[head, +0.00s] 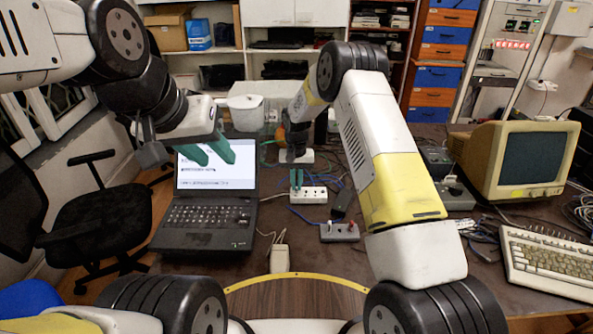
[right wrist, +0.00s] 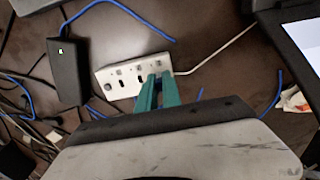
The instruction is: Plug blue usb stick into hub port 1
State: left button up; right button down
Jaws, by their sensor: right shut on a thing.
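The white hub (head: 312,195) lies on the table to the right of the laptop. In the right wrist view the hub (right wrist: 108,76) shows dark port slots on its top, and a white cable leaves its right end. My right gripper (head: 296,178) points down at the hub's left part in the head view; its teal fingers (right wrist: 157,92) are close together at the hub's near right edge in the right wrist view. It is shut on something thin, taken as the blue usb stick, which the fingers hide. I cannot tell whether it touches a port. My left gripper (head: 208,152) is open and empty before the laptop screen.
The open laptop (head: 208,215) stands left of the hub. A black box (right wrist: 68,72) lies beside the hub. A grey switch box (head: 340,232) and a white adapter (head: 279,258) lie nearer me. Loose blue cables cross the table. A monitor (head: 520,160) and keyboard (head: 548,262) stand right.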

jog(key=shift+f, duration=0.3)
jog(key=c, duration=1.5)
grip_release()
jog(key=shift+o, duration=0.2)
